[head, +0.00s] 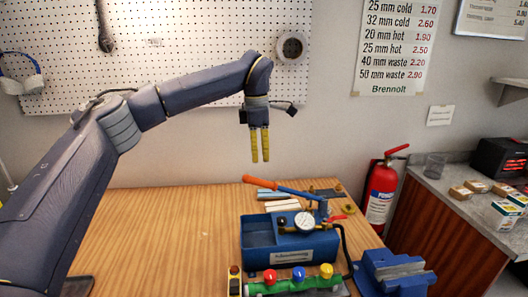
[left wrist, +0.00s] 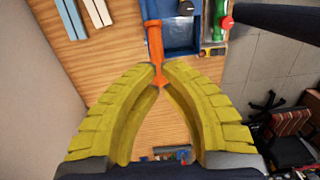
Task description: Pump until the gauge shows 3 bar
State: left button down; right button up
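The blue test pump (head: 262,243) stands on the wooden bench, its tank at the left and a round white gauge (head: 305,221) on its front right. The needle is too small to read. Its lever with an orange handle (head: 262,183) slants up to the left; the handle also shows in the left wrist view (left wrist: 155,45). My left gripper (head: 261,160) points down above the handle's end, apart from it. Its yellow fingers are slightly apart, with a narrow gap at the tips and nothing held. My right gripper is out of view.
A manifold (head: 290,287) with red, blue and yellow knobs sits before the pump, and a blue vice (head: 395,272) to its right. Pipe pieces (head: 283,205) lie behind the pump. A red extinguisher (head: 382,190) stands beyond the bench. The bench's left part is clear.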

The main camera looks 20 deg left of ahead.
pick_arm(q)
jog(key=shift+a+r+y, duration=0.25)
jog(key=shift+r+y, duration=0.15)
jog(key=shift+r, duration=0.05)
jog(key=shift+f, duration=2.15)
jog(key=c, duration=2.2)
grip_release()
notch_tip(320, 180, down, 14)
jog(key=a, duration=0.2)
jog(key=shift+s, duration=0.4)
jog(key=shift+a+r, duration=0.1)
jog(key=r, duration=0.4)
jog(key=d+r, duration=0.1)
jog(key=r, duration=0.4)
jog(key=d+r, duration=0.1)
jog(key=r, duration=0.3)
jog(key=shift+w+r, duration=0.35)
jog(key=shift+w, duration=0.05)
jog(key=shift+r, duration=0.1)
